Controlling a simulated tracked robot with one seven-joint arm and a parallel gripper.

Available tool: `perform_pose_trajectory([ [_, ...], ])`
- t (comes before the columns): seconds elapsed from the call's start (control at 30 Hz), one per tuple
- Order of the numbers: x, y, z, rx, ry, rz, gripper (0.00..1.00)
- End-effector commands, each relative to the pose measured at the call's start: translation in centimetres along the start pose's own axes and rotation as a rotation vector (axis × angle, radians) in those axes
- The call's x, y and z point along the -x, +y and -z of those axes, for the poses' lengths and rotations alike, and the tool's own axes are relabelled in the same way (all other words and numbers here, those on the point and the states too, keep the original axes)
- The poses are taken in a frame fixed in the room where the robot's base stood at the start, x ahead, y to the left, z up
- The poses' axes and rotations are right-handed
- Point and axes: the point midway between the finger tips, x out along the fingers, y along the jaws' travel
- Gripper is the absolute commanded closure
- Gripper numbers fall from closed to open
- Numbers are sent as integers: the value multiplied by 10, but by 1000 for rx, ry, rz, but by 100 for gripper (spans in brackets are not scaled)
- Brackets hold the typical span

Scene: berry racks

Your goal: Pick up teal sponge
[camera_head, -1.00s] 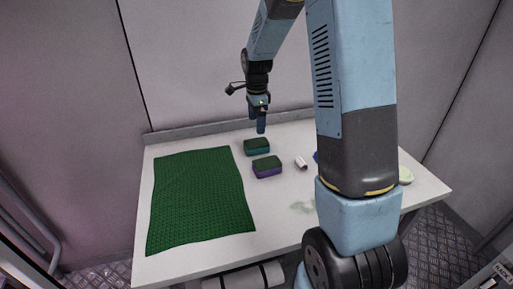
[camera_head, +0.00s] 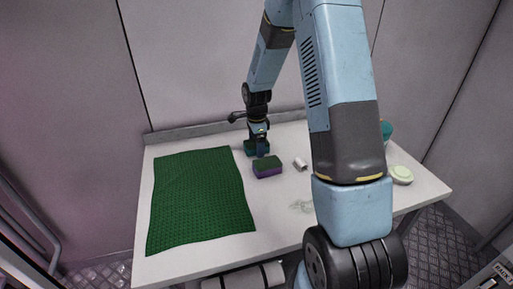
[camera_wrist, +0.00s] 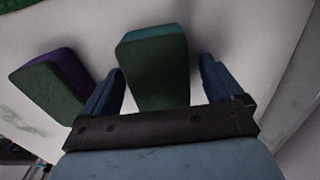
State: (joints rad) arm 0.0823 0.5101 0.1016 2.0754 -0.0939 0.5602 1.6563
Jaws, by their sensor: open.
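The teal sponge (camera_head: 249,147) has a dark green top and lies near the back of the white table. In the wrist view the teal sponge (camera_wrist: 153,68) lies between the two blue fingers of my gripper (camera_wrist: 158,88), with a gap on each side. My gripper (camera_head: 261,150) is open and low over the table at the sponge, partly hiding it in the head view. It holds nothing.
A purple sponge (camera_head: 268,167) with a green top lies close by, also beside the left finger in the wrist view (camera_wrist: 52,85). A green mat (camera_head: 200,200) covers the table's left. A small white cylinder (camera_head: 300,164) and a pale round item (camera_head: 401,175) lie to the right. A wall edge stands behind.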

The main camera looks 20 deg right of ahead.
Motion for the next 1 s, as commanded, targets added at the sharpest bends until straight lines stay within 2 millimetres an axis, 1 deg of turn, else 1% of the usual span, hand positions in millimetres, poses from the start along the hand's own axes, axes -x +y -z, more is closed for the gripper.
perform_pose_trajectory([
  [0.23, -2, 0, 0, -1, 0, 1, 7],
  [0.83, -2, 0, 0, -1, 0, 0, 65],
  [1.0, -1, 0, 0, -1, 0, 1, 65],
])
